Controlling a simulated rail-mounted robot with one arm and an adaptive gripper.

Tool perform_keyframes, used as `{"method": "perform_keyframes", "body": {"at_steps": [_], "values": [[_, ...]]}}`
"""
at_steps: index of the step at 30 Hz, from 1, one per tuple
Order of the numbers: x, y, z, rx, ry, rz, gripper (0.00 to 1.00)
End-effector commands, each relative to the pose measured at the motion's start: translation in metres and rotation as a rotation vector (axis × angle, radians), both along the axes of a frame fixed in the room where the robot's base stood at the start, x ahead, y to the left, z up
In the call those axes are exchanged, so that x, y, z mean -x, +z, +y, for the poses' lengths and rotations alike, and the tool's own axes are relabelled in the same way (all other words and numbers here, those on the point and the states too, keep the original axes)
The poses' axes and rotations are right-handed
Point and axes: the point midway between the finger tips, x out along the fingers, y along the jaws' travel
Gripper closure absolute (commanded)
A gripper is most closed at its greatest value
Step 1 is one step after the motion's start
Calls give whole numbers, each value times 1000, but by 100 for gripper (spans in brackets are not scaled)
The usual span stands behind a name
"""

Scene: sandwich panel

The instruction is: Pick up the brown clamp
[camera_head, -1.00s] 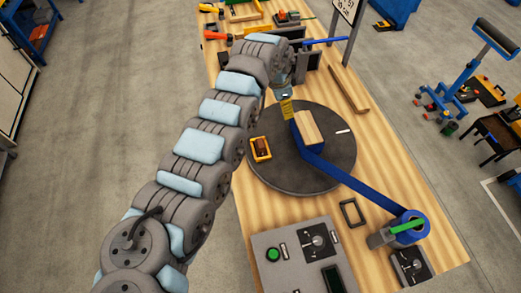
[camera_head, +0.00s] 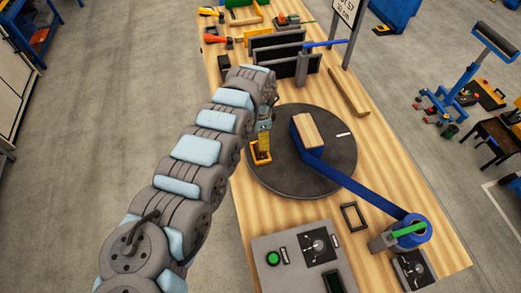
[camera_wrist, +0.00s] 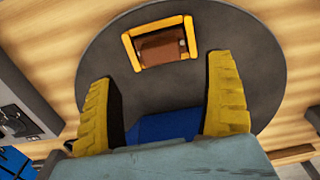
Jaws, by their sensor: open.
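The brown clamp (camera_wrist: 162,50), a brown block inside an orange-yellow frame, lies on the dark round turntable (camera_wrist: 265,75) in the wrist view. In the head view, the clamp (camera_head: 261,158) is on the turntable's left side (camera_head: 330,180), partly hidden by my gripper (camera_head: 263,150). In the wrist view, the two yellow fingers of my gripper (camera_wrist: 162,75) are wide apart with nothing between them at the tips. The clamp appears beyond the fingertips, slightly above the middle of the gap. I cannot tell the exact height of the fingers above it.
A blue item with a wooden block (camera_head: 308,130) sits right of the gripper, with a blue strap (camera_head: 355,186) running to a roll (camera_head: 410,228). Dark upright panels (camera_head: 275,55) stand behind. A grey control box (camera_head: 290,255) is in front.

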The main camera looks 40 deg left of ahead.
Motion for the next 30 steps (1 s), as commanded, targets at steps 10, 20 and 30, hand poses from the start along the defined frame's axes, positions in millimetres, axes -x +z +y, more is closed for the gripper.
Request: {"method": "perform_keyframes", "body": {"at_steps": [10, 20, 30], "values": [[-1, -23, -1, 0, -1, 0, 15], [-1, -63, -1, 2, 0, 1, 15], [-1, -68, 0, -1, 0, -1, 15]]}}
